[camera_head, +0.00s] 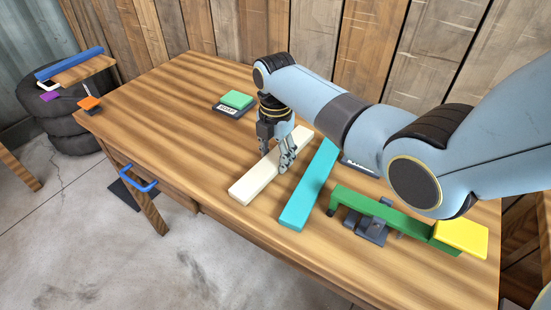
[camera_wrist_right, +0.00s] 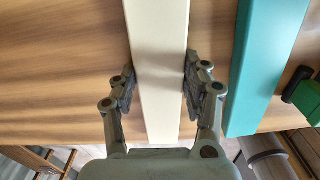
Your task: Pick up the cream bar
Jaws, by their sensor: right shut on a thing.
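The cream bar (camera_head: 254,183) lies on the wooden table, pointing away from the front edge. My right gripper (camera_head: 284,158) reaches down over it with its fingers on either side. In the right wrist view the cream bar (camera_wrist_right: 158,60) runs between the two fingers of the right gripper (camera_wrist_right: 158,82), which are closed against its sides. I cannot tell whether the bar is lifted off the table. My left gripper is not in view.
A teal bar (camera_head: 305,195) lies just right of the cream bar. Further right are a green bar (camera_head: 385,215) and a yellow block (camera_head: 461,236). A green block (camera_head: 236,100) sits on a dark labelled plate at the back.

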